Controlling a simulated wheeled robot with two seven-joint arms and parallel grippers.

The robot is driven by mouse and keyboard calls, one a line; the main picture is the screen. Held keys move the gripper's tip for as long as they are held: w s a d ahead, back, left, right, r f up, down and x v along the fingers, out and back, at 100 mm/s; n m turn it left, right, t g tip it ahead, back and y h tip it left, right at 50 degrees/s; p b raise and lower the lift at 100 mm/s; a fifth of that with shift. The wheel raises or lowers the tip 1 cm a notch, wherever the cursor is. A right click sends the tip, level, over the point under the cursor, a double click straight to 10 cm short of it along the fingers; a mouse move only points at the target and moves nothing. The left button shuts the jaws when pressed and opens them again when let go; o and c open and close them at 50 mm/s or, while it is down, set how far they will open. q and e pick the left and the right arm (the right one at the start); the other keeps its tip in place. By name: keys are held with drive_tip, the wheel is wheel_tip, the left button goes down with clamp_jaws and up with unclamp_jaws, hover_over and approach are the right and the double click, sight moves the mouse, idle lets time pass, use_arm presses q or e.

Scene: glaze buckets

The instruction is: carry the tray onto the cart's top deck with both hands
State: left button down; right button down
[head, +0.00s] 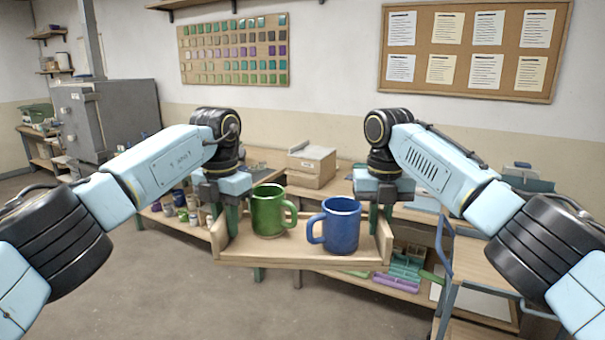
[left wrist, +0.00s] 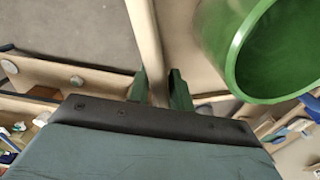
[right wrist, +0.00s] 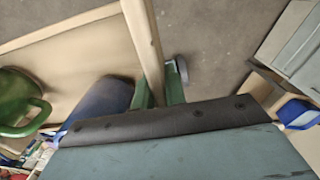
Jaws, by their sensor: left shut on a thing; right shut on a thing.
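The wooden tray (head: 290,258) is held up in the air in front of me, roughly level. A green mug (head: 268,212) stands on its left part and a blue mug (head: 341,226) on its right part. My left gripper (head: 233,215) is shut on the tray's left end wall; the left wrist view shows the fingers (left wrist: 160,90) on both sides of that wall, beside the green mug (left wrist: 275,50). My right gripper (head: 381,215) is shut on the right end wall, also seen in the right wrist view (right wrist: 160,90). The cart (head: 480,262) stands at the lower right, partly hidden by my right arm.
A grey cabinet (head: 105,120) stands at the back left. The floor (head: 180,290) at the left is clear.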

use_arm(q)
drive_tip(key=shift+w+d+r, duration=0.1)
drive_tip(key=shift+w+d, duration=0.05)
drive_tip(key=shift+w, duration=0.4)
use_arm(e)
drive_tip(key=shift+w+a+r, duration=0.2)
drive_tip(key=shift+w+r, duration=0.1)
drive_tip(key=shift+w, duration=0.3)
use_arm(q)
drive_tip(key=shift+w, duration=0.15)
use_arm(e)
drive_tip(key=shift+w, duration=0.2)
